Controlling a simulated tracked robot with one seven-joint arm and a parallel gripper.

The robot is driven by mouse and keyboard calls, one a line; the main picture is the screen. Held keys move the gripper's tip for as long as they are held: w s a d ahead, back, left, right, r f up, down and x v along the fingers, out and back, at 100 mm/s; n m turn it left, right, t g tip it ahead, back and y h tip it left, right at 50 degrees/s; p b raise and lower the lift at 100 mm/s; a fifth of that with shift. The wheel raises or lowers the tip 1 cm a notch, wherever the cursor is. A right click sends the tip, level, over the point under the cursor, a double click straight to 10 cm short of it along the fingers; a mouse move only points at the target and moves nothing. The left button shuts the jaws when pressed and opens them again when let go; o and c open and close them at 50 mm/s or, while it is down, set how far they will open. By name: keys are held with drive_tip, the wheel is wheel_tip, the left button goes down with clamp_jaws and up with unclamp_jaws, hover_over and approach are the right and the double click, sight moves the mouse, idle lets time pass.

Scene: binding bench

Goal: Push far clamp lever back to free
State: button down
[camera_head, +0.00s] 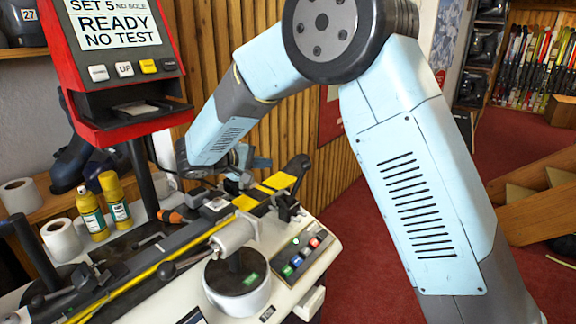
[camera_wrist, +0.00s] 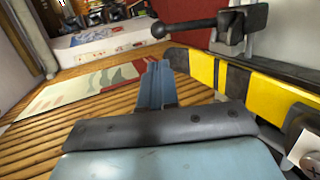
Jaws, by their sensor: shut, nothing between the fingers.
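The clamp lever (camera_wrist: 190,26) is a dark rod with a ball knob, and it shows in the wrist view. It runs leftward from a dark clamp block (camera_wrist: 240,28) above a yellow-and-black striped bar (camera_wrist: 230,78). My gripper (camera_wrist: 155,66) is shut and empty, its blue fingers together. In the picture it lies below the knob and left of the bar, with a visible gap to the lever. In the head view my gripper (camera_head: 262,162) is at the far end of the bench, partly hidden by my wrist. I cannot clearly pick out the far lever there.
Yellow pads (camera_head: 280,181) lie along the long dark bar. A nearer ball-ended lever (camera_head: 167,271), a white round drum (camera_head: 238,290) and a button panel (camera_head: 302,254) are on the bench. Two yellow bottles (camera_head: 116,200) stand left. A slatted wall (camera_head: 240,30) rises behind.

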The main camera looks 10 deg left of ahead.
sight(302, 166)
drive_tip(key=x, duration=1.4)
drive_tip(key=shift+r, duration=0.1)
drive_tip(key=shift+w+d+f+g+y, duration=0.25)
drive_tip(key=shift+w+d+g+y, duration=0.05)
drive_tip(key=shift+w+d+g, duration=0.15)
drive_tip(key=shift+w+d+f, duration=0.2)
drive_tip(key=shift+w+f, duration=0.25)
drive_tip(key=shift+w, duration=0.1)
drive_tip(key=r+v, duration=0.1)
drive_tip(key=v, duration=1.3)
drive_tip(key=shift+w, duration=0.3)
drive_tip(key=shift+d+r, duration=0.15)
drive_tip(key=shift+d, duration=0.1)
